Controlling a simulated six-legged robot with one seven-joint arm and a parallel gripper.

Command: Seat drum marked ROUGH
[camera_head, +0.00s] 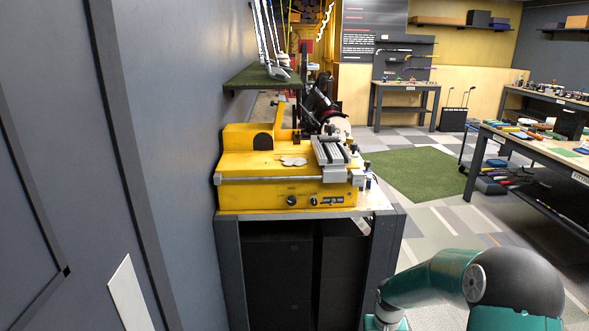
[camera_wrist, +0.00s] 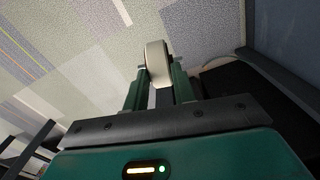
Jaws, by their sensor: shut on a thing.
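My gripper (camera_wrist: 158,88) is shut on a pale, cream-coloured drum (camera_wrist: 156,60) with a rounded edge, seen above the floor in the wrist view. The drum sits between the two green fingers, and its far end sticks out past them. No ROUGH marking can be read on it. In the head view my teal arm comes in at the lower right, and the held drum is not visible there. A yellow machine (camera_head: 268,190) with a grey slide and knobs stands on a bench, well apart from my arm. Whether it has a free drum seat cannot be told.
The machine's grey bench (camera_head: 398,228) has dark panels below. A green shelf (camera_head: 252,78) with golf clubs hangs above it on the left wall. A cluttered workbench (camera_head: 550,152) stands at the right. Open floor and a green mat (camera_head: 420,172) lie between.

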